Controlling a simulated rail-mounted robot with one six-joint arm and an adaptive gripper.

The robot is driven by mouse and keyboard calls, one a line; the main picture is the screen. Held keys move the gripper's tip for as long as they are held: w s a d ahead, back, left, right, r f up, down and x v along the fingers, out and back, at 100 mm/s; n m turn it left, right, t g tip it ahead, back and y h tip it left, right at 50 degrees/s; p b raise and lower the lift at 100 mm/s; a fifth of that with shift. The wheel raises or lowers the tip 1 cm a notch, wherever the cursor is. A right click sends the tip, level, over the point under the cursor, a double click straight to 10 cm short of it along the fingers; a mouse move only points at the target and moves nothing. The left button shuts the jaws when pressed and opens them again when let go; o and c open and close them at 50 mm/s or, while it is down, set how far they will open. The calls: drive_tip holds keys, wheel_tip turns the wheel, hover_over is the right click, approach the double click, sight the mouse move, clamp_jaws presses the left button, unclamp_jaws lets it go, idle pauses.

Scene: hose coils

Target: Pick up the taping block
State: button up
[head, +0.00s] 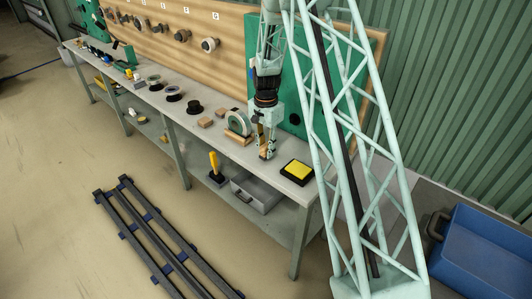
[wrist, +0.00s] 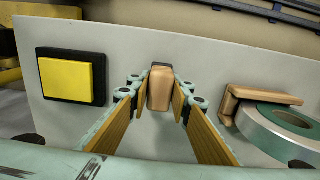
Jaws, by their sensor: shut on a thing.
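The taping block (wrist: 160,88) appears in the wrist view as a small, upright tan block with rounded edges and a dark strip behind its top. My gripper (wrist: 159,97) has its two tan-padded fingers on either side of it and is shut on it. In the head view my gripper (head: 266,152) points down at the near end of the grey workbench (head: 225,150), low over its top. The fingers hide most of the block there. I cannot tell whether the block still touches the bench.
A yellow pad on a black base (head: 297,172) lies right of my gripper in the head view. A tape roll on a wooden stand (head: 238,124) stands close on the left. More tan blocks (head: 205,122) and a black spool (head: 194,107) are further along. A green board rises behind.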

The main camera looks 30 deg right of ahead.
drive_tip(key=shift+r, duration=0.7)
drive_tip(key=shift+s+a+r, duration=0.1)
drive_tip(key=shift+s+r, duration=0.05)
drive_tip(key=shift+s, duration=0.05)
drive_tip(key=s+a+r, duration=0.1)
drive_tip(key=s+a, duration=0.3)
drive_tip(key=s, duration=1.1)
drive_tip(key=shift+a+r+p, duration=0.15)
drive_tip(key=shift+p, duration=0.2)
drive_tip(key=o, duration=0.3)
drive_tip(key=c, duration=0.4)
